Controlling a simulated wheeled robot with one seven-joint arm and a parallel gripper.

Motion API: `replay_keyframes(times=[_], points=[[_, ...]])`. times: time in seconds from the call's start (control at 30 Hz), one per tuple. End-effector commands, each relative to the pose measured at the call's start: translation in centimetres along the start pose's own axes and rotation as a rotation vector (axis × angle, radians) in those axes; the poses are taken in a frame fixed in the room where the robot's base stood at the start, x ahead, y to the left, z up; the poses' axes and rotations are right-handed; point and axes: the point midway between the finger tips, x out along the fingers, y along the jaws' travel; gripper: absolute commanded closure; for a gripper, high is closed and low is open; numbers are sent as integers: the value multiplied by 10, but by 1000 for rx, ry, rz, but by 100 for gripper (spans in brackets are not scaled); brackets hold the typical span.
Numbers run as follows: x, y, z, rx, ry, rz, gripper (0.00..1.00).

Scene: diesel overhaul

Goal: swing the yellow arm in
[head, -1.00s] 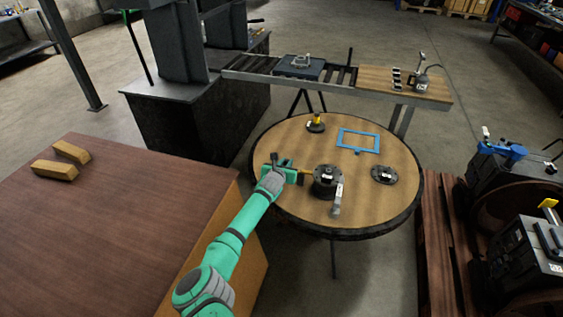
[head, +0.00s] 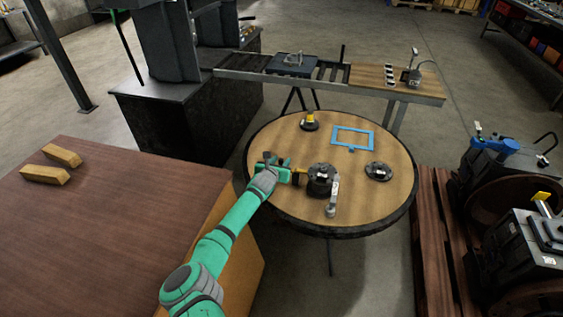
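A black drum-shaped unit (head: 320,181) stands on the round wooden table (head: 285,203). A short yellow arm (head: 301,170) sticks out from its left side towards my gripper. A grey arm (head: 333,197) points from the drum towards the table's front. My green gripper (head: 284,170) is at the outer end of the yellow arm, left of the drum. The fingers are small and partly hidden, so I cannot tell whether they are open, shut or touching the yellow arm.
On the table are a yellow-topped black piece (head: 309,121), a blue frame (head: 353,138) and a black disc (head: 378,171). A brown bench (head: 110,220) lies to the left. A roller conveyor (head: 330,72) runs behind the table. Machinery on a pallet (head: 435,230) stands right.

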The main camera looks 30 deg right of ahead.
Motion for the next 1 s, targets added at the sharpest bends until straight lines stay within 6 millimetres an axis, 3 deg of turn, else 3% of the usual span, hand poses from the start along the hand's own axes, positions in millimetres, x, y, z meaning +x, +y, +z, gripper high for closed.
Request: replay_keyframes(times=[0.27,0.8,1.0], points=[[-7,1,-1,-1,1,0,66],[-83,-1,0,1,-1,-3,66],[-101,-2,0,1,0,-4,66]])
